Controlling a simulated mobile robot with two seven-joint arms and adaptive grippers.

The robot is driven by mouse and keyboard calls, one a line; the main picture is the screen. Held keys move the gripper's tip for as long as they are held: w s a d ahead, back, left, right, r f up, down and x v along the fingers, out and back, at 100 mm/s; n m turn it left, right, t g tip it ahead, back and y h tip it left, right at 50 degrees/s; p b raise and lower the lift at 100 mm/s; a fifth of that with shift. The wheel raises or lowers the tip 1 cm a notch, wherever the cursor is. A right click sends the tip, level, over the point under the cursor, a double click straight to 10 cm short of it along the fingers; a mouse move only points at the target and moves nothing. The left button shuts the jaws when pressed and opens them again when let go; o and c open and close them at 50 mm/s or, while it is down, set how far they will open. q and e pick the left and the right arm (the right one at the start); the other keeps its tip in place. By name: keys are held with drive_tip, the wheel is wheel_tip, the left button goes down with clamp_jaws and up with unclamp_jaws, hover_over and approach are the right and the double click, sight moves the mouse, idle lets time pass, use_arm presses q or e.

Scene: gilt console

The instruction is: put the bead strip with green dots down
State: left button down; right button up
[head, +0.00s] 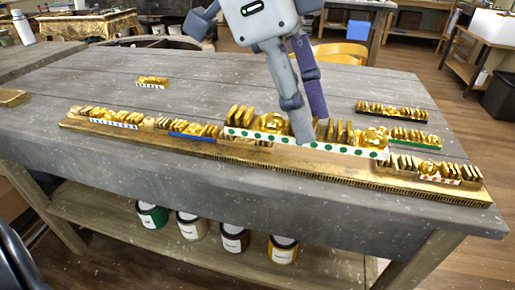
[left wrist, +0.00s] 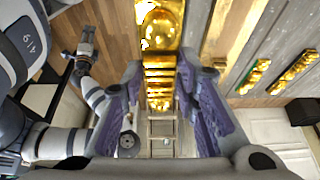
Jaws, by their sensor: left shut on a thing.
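The bead strip with green dots (head: 345,149) is a long gilt strip with a white front face. My left gripper (head: 307,128) reaches down onto its middle and is shut on it. The strip is over the long gilt rail (head: 300,168), level with the span between the blue-faced piece and the red-marked piece. I cannot tell whether it touches the rail. In the left wrist view, gold beads (left wrist: 160,75) run between the purple fingers. My right gripper (left wrist: 86,45) shows small in the left wrist view, away from the strip; its jaw state is unclear.
On the rail are a blue-dotted piece (head: 113,124), a blue-faced piece (head: 193,135) and a red-marked piece (head: 440,180). Behind lie a small gilt piece (head: 152,82), a black-faced piece (head: 391,111) and a green-faced piece (head: 415,139). The back middle of the grey table (head: 215,85) is clear.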

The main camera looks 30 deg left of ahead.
use_arm(q)
drive_tip(key=shift+w+f, duration=0.1)
drive_tip(key=shift+w, duration=0.1)
drive_tip(key=w+f, duration=0.2)
drive_tip(key=w, duration=0.2)
drive_tip(key=w+f, duration=0.3)
drive_tip(key=w, duration=0.1)
drive_tip(key=w+f+b, duration=0.1)
drive_tip(key=w+f, duration=0.2)
drive_tip(key=w, duration=0.1)
drive_tip(key=shift+w+a+f, duration=0.2)
drive_tip(key=shift+a+f, duration=0.05)
drive_tip(key=shift+w+f, duration=0.55)
drive_tip(key=shift+f, duration=0.05)
drive_tip(key=f, duration=0.3)
drive_tip(key=shift+w+f, duration=0.15)
drive_tip(key=shift+w, duration=0.05)
use_arm(e)
drive_tip(key=shift+s+a+f+g, duration=0.15)
drive_tip(key=shift+s+f+g, duration=0.25)
drive_tip(key=shift+s+f, duration=0.4)
use_arm(q)
drive_tip(key=c, duration=1.2)
unclamp_jaws()
drive_tip(key=shift+f, duration=0.1)
drive_tip(key=shift+c, duration=0.2)
use_arm(e)
drive_tip(key=shift+w, duration=0.1)
